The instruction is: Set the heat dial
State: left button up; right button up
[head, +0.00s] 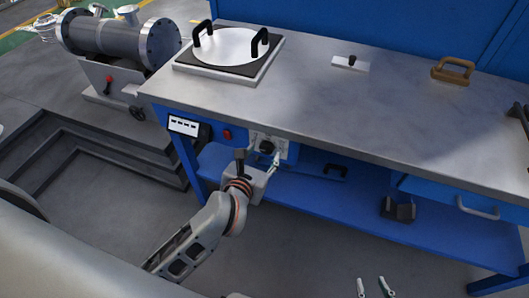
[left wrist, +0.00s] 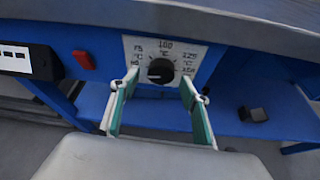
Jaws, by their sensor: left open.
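The heat dial is a black round knob (left wrist: 160,70) on a white scale plate (left wrist: 138,46) at the front of the blue bench. The plate has printed numbers, with 100 at the top. A pale mark shows on the knob's left side. In the head view the knob (head: 267,146) is partly framed by my left gripper (head: 258,160). In the left wrist view my left gripper (left wrist: 160,86) is open, its green-backed fingers on either side of the knob, apart from it as far as I can see. My right gripper (head: 374,286) is open and empty at the bottom edge.
A red button (head: 227,134) and a display panel (head: 184,125) sit left of the dial. The steel benchtop (head: 300,105) overhangs above it, carrying a hot plate (head: 250,74) with a lidded top. A blue lower shelf (head: 340,195) runs below.

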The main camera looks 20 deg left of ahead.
pick_arm(q)
jog(key=shift+w+f, duration=0.2)
jog(key=shift+w, duration=0.4)
jog(key=c, duration=1.1)
